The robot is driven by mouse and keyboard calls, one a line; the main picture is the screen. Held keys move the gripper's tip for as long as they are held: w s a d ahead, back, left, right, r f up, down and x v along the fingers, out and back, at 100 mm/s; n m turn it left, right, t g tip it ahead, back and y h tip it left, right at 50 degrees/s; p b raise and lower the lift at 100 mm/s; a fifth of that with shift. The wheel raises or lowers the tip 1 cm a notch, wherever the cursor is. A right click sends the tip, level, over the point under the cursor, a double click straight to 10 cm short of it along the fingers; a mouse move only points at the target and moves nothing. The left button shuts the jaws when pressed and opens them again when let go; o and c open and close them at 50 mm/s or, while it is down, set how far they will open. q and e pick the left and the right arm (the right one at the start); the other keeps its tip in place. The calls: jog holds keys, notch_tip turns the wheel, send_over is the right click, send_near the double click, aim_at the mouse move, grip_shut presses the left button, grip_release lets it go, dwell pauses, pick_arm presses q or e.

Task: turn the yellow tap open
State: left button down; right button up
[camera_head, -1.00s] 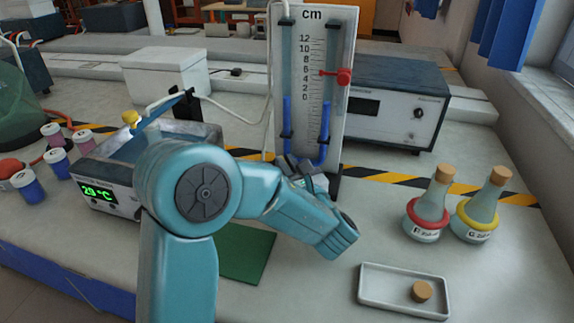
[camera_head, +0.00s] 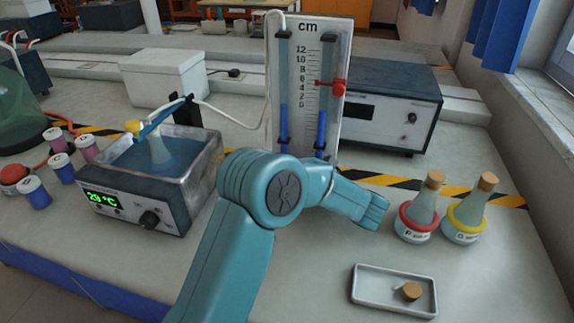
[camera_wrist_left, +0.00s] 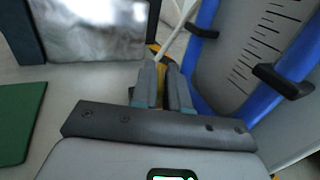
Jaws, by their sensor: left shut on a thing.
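My left gripper (camera_wrist_left: 166,75) is shut in the left wrist view, its two dark fingers close together at the foot of the gauge board. A bit of yellow shows between and beside the fingers, and I take it as the yellow tap (camera_wrist_left: 159,92); most of it is hidden. A pale tube runs up and right from there. In the head view my left arm crosses the middle and hides the gripper and tap. The gauge board (camera_head: 309,135) with blue liquid columns and a red clip (camera_head: 338,88) stands behind the arm. My right gripper is not in view.
Two corked flasks (camera_head: 418,222) (camera_head: 465,222) and a white tray (camera_head: 372,303) stand right. A green mat (camera_wrist_left: 18,125) lies left in the wrist view.

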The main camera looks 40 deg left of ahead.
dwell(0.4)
pick_arm(q)
jog(key=c, duration=1.5)
grip_release()
jog(key=shift+d, duration=0.1)
jog(key=shift+d, duration=0.35)
jog(key=d, duration=0.3)
jog(key=shift+w+d, duration=0.3)
jog(key=shift+w, duration=0.05)
jog(key=shift+w+d+r+p, duration=0.1)
jog(key=shift+d+r+p, duration=0.35)
jog(key=shift+d+p, duration=0.55)
jog(key=d+p, duration=0.3)
jog(key=p, duration=0.4)
jog(key=d+p, duration=0.3)
jog(key=p, duration=0.3)
jog(key=w+d+p, duration=0.1)
jog(key=d+p, duration=0.2)
jog(key=p, duration=0.4)
jog(key=shift+d+f+p, duration=0.1)
jog(key=shift+f+p, duration=0.1)
jog(key=shift+p, duration=0.1)
jog(key=shift+d+f+p, duration=0.2)
jog(key=shift+p, duration=0.1)
jog(key=shift+f, duration=0.1)
